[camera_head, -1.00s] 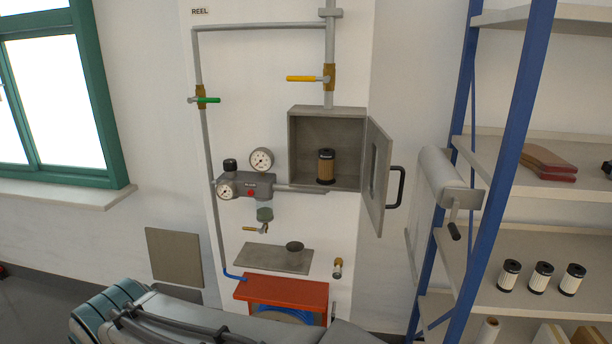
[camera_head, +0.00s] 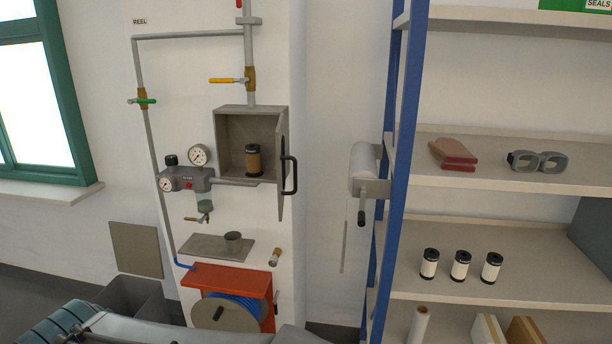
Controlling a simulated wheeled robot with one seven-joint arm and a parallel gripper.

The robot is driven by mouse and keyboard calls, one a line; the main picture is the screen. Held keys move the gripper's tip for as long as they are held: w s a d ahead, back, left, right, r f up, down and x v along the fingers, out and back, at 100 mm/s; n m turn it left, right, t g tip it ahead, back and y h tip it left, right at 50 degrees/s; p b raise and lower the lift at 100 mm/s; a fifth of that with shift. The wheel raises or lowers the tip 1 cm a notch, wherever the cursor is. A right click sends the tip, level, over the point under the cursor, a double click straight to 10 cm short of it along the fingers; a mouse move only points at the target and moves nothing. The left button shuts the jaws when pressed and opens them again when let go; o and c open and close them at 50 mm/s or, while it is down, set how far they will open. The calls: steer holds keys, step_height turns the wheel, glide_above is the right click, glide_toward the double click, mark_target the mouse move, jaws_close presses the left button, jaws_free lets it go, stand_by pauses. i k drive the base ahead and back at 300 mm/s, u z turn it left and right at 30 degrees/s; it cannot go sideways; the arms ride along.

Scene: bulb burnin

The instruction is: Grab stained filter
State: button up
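The stained filter (camera_head: 253,161) is a brown cylinder with dark end caps. It stands upright inside a grey wall cabinet (camera_head: 232,110), whose door (camera_head: 282,165) stands open on the right side. The door has a black handle (camera_head: 292,175). The gripper is not in view; only parts of my own arm show at the bottom left.
Several clean white filters (camera_head: 460,265) stand on a shelf of the blue-posted rack (camera_head: 398,150) at right. Below the cabinet are a small grey shelf (camera_head: 205,247) with a cup and a red hose-reel bracket (camera_head: 225,281).

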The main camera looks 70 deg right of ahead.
mark_target(252, 151)
steer(key=z, duration=0.05)
steer(key=k, duration=0.85)
steer(key=z, duration=1.45)
steer(key=k, duration=1.1)
steer(key=u, duration=0.85)
steer(key=i, duration=1.6)
steer(key=z, duration=0.65)
steer(key=i, duration=0.75)
steer(key=z, duration=0.9)
